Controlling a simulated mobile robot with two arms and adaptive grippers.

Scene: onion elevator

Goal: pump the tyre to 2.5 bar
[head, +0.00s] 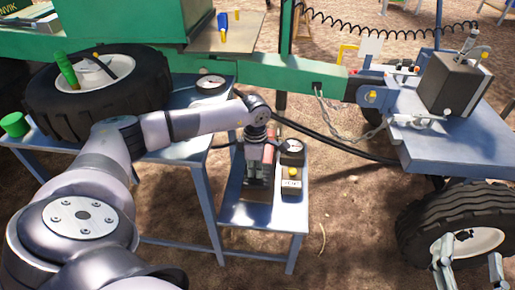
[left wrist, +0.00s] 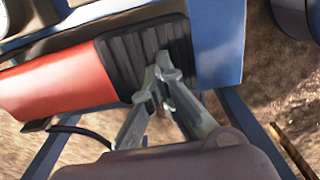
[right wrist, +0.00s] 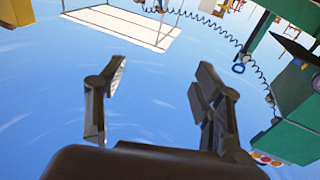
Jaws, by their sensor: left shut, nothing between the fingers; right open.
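The tyre (head: 100,95) lies flat on a blue table, with a green-handled item (head: 66,68) at its rim. A red and black pump (head: 268,155) stands on a low blue stand. A round black gauge (head: 291,152) and a small box with a yellow button (head: 291,180) are beside it. My left gripper (left wrist: 162,68) is shut and empty, its tips at the pump's black ribbed end (left wrist: 150,45); contact is unclear. In the head view my left wrist hides part of the pump. My right gripper (head: 467,262) is open and empty before the trailer wheel.
Another round gauge (head: 210,86) lies on the tyre's table, with a green cup (head: 14,124) at its left edge. A black hose (head: 345,147) runs behind the stand. A blue trailer (head: 450,150) with a wheel (head: 465,225) stands at right. Ground between is clear.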

